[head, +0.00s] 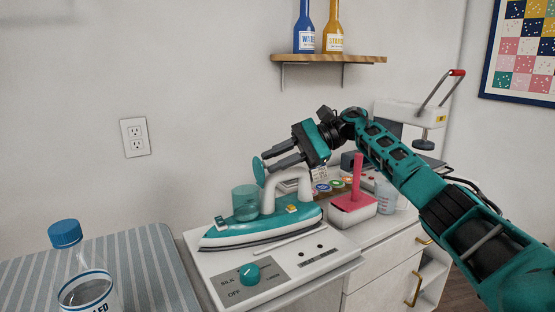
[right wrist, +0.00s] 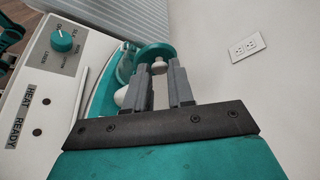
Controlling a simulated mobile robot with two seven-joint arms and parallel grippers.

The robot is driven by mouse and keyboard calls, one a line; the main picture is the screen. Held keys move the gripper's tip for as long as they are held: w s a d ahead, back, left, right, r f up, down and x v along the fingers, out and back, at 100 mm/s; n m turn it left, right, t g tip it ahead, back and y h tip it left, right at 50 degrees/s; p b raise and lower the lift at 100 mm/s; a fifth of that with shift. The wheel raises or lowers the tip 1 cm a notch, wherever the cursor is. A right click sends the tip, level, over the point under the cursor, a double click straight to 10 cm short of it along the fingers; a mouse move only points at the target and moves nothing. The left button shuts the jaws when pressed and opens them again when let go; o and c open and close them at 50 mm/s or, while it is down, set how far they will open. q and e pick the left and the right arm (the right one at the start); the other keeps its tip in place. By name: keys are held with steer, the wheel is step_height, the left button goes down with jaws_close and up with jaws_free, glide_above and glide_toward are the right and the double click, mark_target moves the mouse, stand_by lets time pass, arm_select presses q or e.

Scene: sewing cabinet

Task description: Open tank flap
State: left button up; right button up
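A teal-and-white iron (head: 262,225) rests on a white station in the head view. Its clear teal water tank (head: 245,203) sits at the left of its handle. The tank flap (head: 259,172), a small teal disc, stands tilted up above the tank; it also shows in the right wrist view (right wrist: 150,51). A pale knob (right wrist: 159,67) on the flap lies between the fingertips of my right gripper (head: 269,162), which reaches in from the right. The fingers are a knob's width apart and appear closed on it. My left gripper is out of view.
The station has a teal dial (head: 249,273) in front. A blue-capped bottle (head: 66,235) stands at the left by a striped board (head: 140,265). A pink-handled tool (head: 354,200) and a pale jar (head: 386,197) stand on the right. A wooden shelf (head: 330,58) holds two bottles above.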

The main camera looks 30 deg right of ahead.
steer(key=o, duration=0.4)
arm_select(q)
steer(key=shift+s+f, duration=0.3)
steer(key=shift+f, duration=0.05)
arm_select(e)
steer(key=shift+d, duration=0.1)
steer(key=shift+s+d+r, duration=0.1)
steer(key=shift+d+r, duration=0.1)
steer(key=shift+d, duration=0.1)
arm_select(q)
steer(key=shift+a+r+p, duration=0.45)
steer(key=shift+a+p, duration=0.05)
steer(key=shift+p, duration=0.5)
arm_select(e)
steer(key=v, duration=1.2)
